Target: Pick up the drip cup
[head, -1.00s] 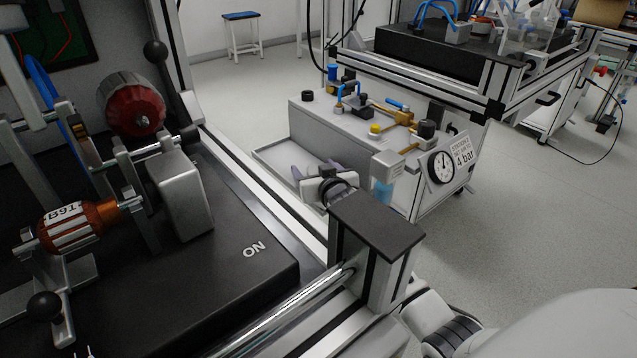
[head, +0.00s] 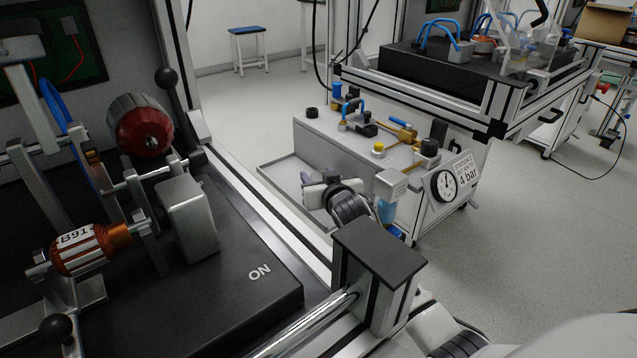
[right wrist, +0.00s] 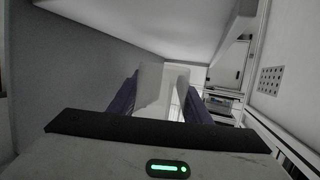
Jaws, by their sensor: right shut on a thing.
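My right gripper (head: 322,192) is over the shallow grey tray beside the pneumatics cart, left of the gauge. Its dark purple fingers show in the right wrist view (right wrist: 161,95), either side of a pale, translucent piece (right wrist: 150,82) that looks like the drip cup. The gripper is shut on it. In the head view the cup cannot be made out; my wrist and gripper body cover that spot. My left gripper is in neither view.
The cart (head: 345,138) carries valves, a regulator block (head: 391,184) with a bluish bowl, and a gauge (head: 444,186) close right of my gripper. The grey tray (head: 283,170) has a raised rim. A frame post (head: 378,255) stands in front.

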